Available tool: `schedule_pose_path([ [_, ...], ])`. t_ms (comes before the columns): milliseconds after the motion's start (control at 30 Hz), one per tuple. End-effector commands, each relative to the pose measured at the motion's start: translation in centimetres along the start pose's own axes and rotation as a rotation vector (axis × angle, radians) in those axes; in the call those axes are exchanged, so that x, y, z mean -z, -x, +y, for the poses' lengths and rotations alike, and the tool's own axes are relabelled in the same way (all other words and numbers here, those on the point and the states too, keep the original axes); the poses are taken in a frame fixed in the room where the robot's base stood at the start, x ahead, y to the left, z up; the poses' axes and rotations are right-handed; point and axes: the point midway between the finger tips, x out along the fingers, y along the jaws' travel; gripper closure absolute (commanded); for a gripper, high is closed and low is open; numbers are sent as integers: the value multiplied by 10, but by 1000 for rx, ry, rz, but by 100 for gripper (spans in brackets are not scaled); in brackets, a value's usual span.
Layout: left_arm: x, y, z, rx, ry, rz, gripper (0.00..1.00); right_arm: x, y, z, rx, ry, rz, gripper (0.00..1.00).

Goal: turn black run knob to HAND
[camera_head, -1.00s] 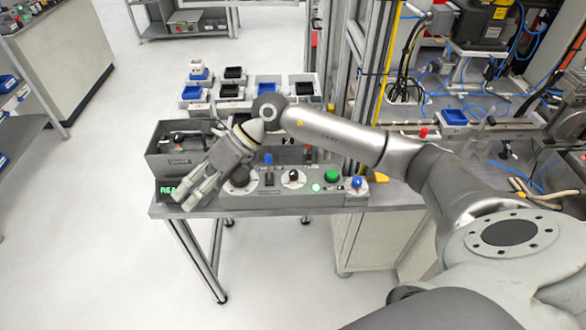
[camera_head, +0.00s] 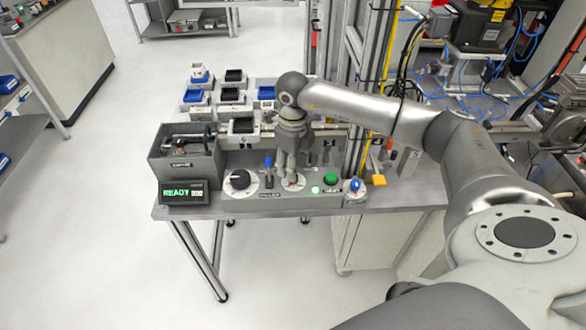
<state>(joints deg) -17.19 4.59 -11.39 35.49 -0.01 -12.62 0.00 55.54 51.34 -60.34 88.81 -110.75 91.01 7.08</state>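A grey control box (camera_head: 225,205) stands on the table and carries several controls. A large black knob (camera_head: 239,179) sits on a white dial at its left. A second white dial (camera_head: 298,185) is right of it, under my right gripper (camera_head: 287,178); its black knob is mostly hidden by the fingers. The gripper points down with its fingertips at this dial. I cannot tell whether the fingers touch the knob or how far they are apart. The dial lettering is too small to read. My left gripper is not in view.
A blue-topped control (camera_head: 268,163) stands between the dials. A green button (camera_head: 330,179) and a blue knob (camera_head: 355,185) are to the right. A display (camera_head: 184,192) reading READY is at the left. Small bins (camera_head: 230,96) stand behind.

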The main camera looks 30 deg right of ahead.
Motion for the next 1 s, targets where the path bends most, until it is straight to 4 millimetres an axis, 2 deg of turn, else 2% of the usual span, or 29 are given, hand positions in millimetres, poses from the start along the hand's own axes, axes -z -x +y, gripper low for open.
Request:
schedule_pose_path([
  [100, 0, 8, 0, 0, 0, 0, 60, 1, -17, 0, -1, 0, 3, 56],
  [233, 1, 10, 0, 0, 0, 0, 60, 0, -30, 0, -1, 0, 1, 56],
  [600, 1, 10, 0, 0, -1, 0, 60, 0, -36, 0, 0, 1, -1, 57],
  [933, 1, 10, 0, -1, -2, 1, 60, 0, -36, 0, 0, 1, -1, 100],
  [1000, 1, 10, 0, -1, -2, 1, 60, 0, -36, 0, 0, 1, -1, 100],
])
